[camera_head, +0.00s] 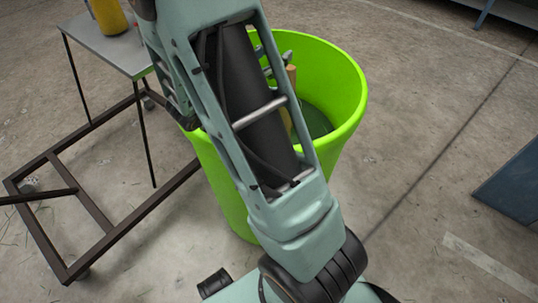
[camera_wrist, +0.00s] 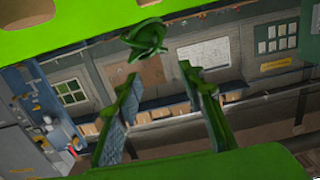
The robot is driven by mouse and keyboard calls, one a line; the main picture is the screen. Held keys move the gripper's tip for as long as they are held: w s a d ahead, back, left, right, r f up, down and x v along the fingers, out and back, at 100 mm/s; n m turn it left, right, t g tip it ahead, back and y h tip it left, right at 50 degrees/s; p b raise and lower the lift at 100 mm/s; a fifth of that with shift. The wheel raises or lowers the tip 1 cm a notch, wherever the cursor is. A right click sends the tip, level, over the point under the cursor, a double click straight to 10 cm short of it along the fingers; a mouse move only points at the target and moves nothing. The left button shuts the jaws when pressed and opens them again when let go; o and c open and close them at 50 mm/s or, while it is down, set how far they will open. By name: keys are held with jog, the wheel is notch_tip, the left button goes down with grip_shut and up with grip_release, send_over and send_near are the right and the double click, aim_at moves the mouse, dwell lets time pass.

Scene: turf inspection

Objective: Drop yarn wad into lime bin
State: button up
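The lime bin (camera_head: 345,75) stands upright on the floor, open at the top, partly hidden behind my arm. In the wrist view, lime surfaces fill the top edge (camera_wrist: 75,38) and the bottom; they look like parts of the bin. My gripper (camera_wrist: 158,74) shows there with its two fingers spread apart and nothing between them. A crumpled dark green lump (camera_wrist: 145,38), which looks like the yarn wad, is beyond the fingertips and apart from them. I cannot tell what it rests on, if anything. In the head view, my gripper and the wad are not clear behind my arm.
A small grey table (camera_head: 105,45) with a yellow container (camera_head: 109,15) stands at the upper left. A brown metal frame (camera_head: 95,215) lies low beside the bin. A tan piece (camera_head: 291,75) shows inside the bin opening. The floor to the right is mostly clear, with a dark blue panel (camera_head: 512,185) at the edge.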

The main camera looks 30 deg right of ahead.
jog(key=shift+o, duration=0.9)
jog(key=shift+r, duration=0.15)
notch_tip(320, 180, up, 10)
